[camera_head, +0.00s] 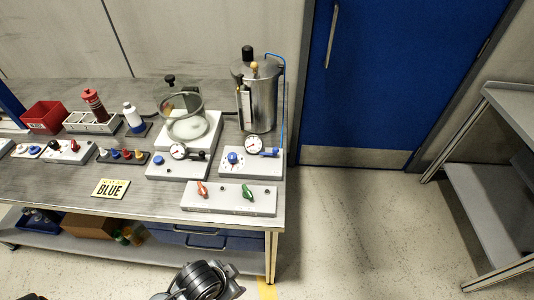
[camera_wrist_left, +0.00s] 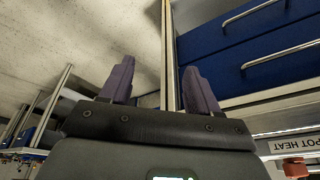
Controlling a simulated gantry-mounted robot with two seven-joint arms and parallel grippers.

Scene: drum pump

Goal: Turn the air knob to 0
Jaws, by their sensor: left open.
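Two blue knobs sit on grey control boxes on the bench: the right blue knob (camera_head: 233,158) is beside a round gauge (camera_head: 253,145), and the left blue knob (camera_head: 159,160) is beside another gauge (camera_head: 179,151). Their labels are too small to read, so I cannot tell which is the air knob or its setting. My left gripper (camera_wrist_left: 160,68) shows in the left wrist view with its two purple fingers apart and nothing between them. It is near the blue drawers, away from both knobs. A dark part of my arm shows at the bottom of the head view. My right gripper is not in view.
A front panel (camera_head: 228,200) carries orange and green levers. A POT HEAT label (camera_wrist_left: 293,143) shows in the wrist view. A metal vessel (camera_head: 262,105) and a glass dish (camera_head: 184,122) stand behind.

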